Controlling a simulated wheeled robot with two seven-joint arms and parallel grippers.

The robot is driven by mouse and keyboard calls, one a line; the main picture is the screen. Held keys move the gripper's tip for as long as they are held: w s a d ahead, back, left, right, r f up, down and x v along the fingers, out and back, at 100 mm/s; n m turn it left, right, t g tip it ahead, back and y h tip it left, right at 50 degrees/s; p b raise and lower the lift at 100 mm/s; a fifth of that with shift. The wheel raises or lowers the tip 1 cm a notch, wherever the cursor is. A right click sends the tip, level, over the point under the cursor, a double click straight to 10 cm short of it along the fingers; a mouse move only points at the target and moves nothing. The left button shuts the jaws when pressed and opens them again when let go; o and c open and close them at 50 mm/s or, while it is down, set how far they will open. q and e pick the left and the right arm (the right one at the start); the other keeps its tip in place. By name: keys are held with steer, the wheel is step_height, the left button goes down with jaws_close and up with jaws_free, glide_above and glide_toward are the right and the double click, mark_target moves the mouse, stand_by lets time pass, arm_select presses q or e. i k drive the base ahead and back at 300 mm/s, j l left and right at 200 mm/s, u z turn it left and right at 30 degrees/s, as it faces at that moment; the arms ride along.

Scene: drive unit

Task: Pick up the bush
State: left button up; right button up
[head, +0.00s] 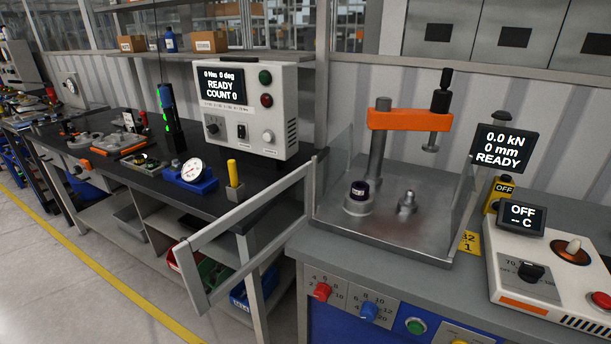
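No thing in view is marked as the bush, and I cannot tell for sure which part it is. One candidate is a small dark purple ring-like part (360,190) on top of a round metal holder (358,206) at the left of the press plate. A small stepped metal piece (407,203) stands upright to its right. Neither of my grippers is in view.
The press (409,120) has an orange arm over its metal plate (395,235), between clear side panels. An open grey door frame (200,282) juts out at the front left. A black bench (222,203) with a tester box (250,105) and gauge (193,172) stands left. Floor at the lower left is clear.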

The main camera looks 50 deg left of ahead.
mark_target(360, 190)
steer(key=u, duration=1.25)
steer(key=i+l+u, duration=0.1)
steer(key=u, duration=0.3)
steer(key=i+l+u, duration=0.2)
steer(key=u, duration=0.2)
steer(key=i+l+u, duration=0.2)
steer(key=u, duration=0.25)
